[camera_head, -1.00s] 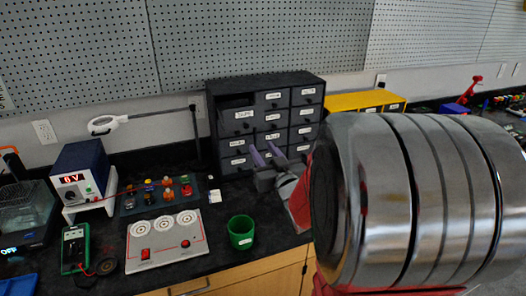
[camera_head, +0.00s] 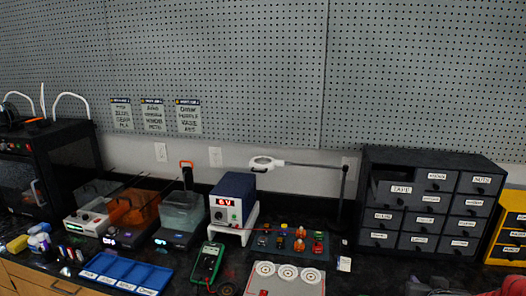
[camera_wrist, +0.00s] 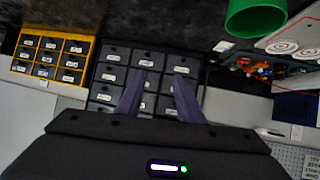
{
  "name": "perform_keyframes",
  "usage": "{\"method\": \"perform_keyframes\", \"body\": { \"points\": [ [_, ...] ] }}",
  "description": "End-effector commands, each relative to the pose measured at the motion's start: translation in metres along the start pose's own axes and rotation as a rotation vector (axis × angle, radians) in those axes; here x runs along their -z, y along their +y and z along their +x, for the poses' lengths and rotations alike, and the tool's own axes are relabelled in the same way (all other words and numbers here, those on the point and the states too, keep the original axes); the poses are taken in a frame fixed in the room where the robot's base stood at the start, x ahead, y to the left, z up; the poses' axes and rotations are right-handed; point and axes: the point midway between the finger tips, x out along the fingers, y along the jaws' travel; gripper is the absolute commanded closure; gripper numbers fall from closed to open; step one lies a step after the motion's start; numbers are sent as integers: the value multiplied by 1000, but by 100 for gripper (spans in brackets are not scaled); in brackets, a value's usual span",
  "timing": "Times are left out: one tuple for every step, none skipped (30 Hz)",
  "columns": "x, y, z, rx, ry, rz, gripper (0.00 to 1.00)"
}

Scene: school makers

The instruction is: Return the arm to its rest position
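My gripper (camera_wrist: 159,76) shows in the wrist view as two purple-grey fingers standing apart with a clear gap. Nothing is held between them. Behind the fingers is the dark drawer cabinet (camera_wrist: 118,52), seen upside down. In the head view only a small grey and red part of my arm shows at the bottom right edge, below the dark drawer cabinet (camera_head: 421,160). The rest of the arm is out of that frame.
A green cup (camera_wrist: 250,18) is at the top right of the wrist view. A yellow drawer unit (camera_head: 508,228) stands right of the dark cabinet. A power supply (camera_head: 232,197), multimeter (camera_head: 207,262) and blue tray (camera_head: 125,272) occupy the bench.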

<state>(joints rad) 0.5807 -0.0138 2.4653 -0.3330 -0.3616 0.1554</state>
Motion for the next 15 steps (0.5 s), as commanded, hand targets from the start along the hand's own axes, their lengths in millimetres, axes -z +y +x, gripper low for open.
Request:
{"method": "perform_keyframes", "body": {
  "points": [
    [-6,-1,-5,-8,-39,-3,66],
    [-11,-1,-7,-13,-67,-4,66],
    [-17,-2,-12,-18,-103,-5,66],
    [-22,-3,-15,-21,-130,-5,66],
    [-26,-5,-19,-23,-155,-8,66],
    [-31,-7,-24,-26,-190,-10,66],
    [-35,-9,-29,-27,-215,-11,66],
    [-39,-11,-33,-27,-239,-13,66],
    [-43,-15,-40,-26,-272,-16,66],
    [-47,-17,-45,-26,-296,-17,66],
    [-50,-20,-51,-23,-318,-20,66],
    [-54,-24,-59,-20,-350,-24,66],
    [-57,-28,-65,-17,-372,-25,66],
    [-60,-31,-71,-13,-395,-28,66],
    [-63,-37,-80,-6,-423,-33,66]
  ]
}}
